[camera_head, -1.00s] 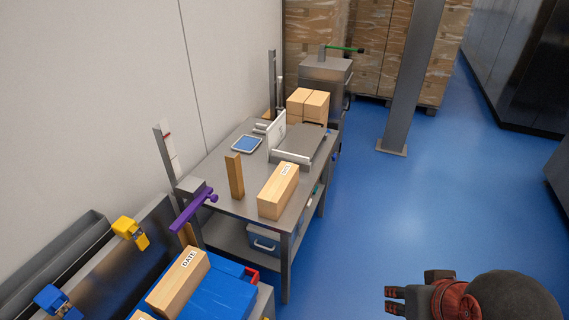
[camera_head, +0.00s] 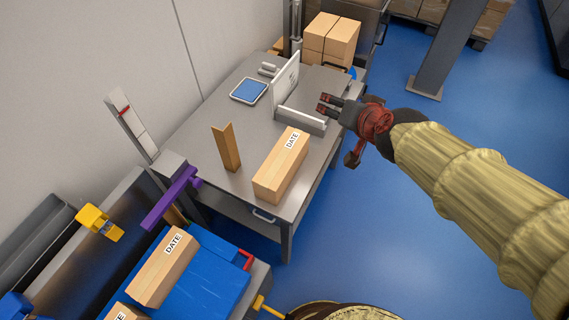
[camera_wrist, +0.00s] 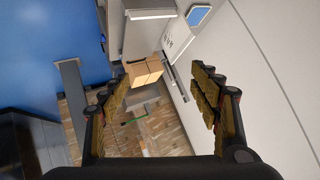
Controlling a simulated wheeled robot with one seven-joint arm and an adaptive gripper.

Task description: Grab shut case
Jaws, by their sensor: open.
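A long closed tan case (camera_head: 278,172) with a DATE label lies on the grey metal table (camera_head: 205,125), near its front right corner. A second closed case with a DATE label (camera_head: 160,270) lies on a blue surface at the lower left, and part of another (camera_head: 126,313) shows at the bottom edge. My gripper (camera_head: 326,105) is open and empty, above the table's right side, beyond and to the right of the case on the table. In the wrist view my gripper (camera_wrist: 160,92) has its fingers wide apart with nothing between them; no labelled case shows there.
A brown upright angle piece (camera_head: 227,148) stands left of the case. A white upright panel (camera_head: 286,84), a blue-screened tablet (camera_head: 249,90) and stacked cartons (camera_head: 330,38) are farther back. A purple arm (camera_head: 170,198) juts out near the table. Blue floor at right is open, with a grey column (camera_head: 442,50).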

